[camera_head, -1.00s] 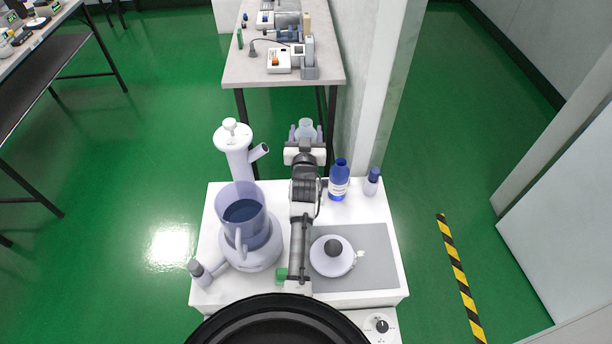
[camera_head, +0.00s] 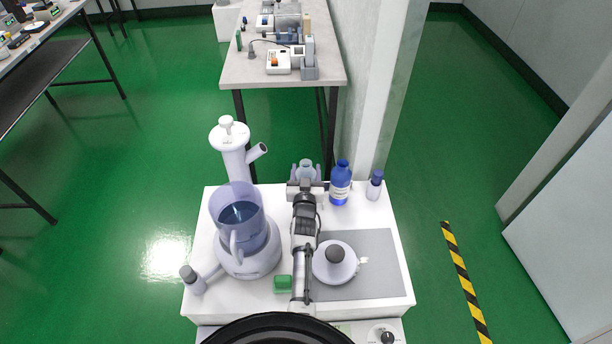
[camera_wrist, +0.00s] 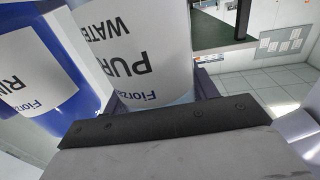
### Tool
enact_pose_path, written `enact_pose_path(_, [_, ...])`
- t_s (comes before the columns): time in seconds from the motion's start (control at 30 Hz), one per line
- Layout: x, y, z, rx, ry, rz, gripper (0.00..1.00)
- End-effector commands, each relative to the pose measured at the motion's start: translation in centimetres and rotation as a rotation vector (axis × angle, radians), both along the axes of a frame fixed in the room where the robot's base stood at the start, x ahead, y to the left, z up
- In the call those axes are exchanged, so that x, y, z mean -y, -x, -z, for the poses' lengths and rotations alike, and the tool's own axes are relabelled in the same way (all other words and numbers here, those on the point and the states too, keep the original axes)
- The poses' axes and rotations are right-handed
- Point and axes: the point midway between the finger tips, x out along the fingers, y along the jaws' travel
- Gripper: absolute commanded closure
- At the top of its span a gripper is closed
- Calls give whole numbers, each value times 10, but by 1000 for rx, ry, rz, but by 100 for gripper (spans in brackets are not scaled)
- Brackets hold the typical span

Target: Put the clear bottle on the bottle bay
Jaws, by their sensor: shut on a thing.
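My gripper (camera_head: 306,174) is shut on the clear bottle (camera_head: 305,165) at the back edge of the white worktop, just left of a blue bottle (camera_head: 340,186). In the wrist view the clear bottle (camera_wrist: 145,45) shows a white label reading "PURE WATER", upside down in the picture. The blue bottle (camera_wrist: 55,105) is close beside it there. The base of the clear bottle is hidden in the head view, so I cannot tell whether it touches the worktop. No marked bottle bay can be made out.
A small dark-capped bottle (camera_head: 375,186) stands right of the blue one. A grey mat (camera_head: 377,265) bears a round white vessel (camera_head: 335,262). A large jug-topped device (camera_head: 245,240) and a tall pump-like column (camera_head: 233,150) stand left of my arm. A bench (camera_head: 240,75) stands behind.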

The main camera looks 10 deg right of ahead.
Motion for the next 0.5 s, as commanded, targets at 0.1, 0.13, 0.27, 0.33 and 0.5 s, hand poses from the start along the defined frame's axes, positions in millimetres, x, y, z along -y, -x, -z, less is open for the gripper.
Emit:
enact_pose_path(0.1, [0,-1,1,5,1,0,80])
enact_pose_path(0.13, [0,-1,0,5,1,0,80])
enact_pose_path(0.27, [0,-1,0,5,1,0,80])
enact_pose_path(0.33, [0,-1,2,5,1,0,80])
enact_pose_path(0.5, [0,0,5,1,0,0,31])
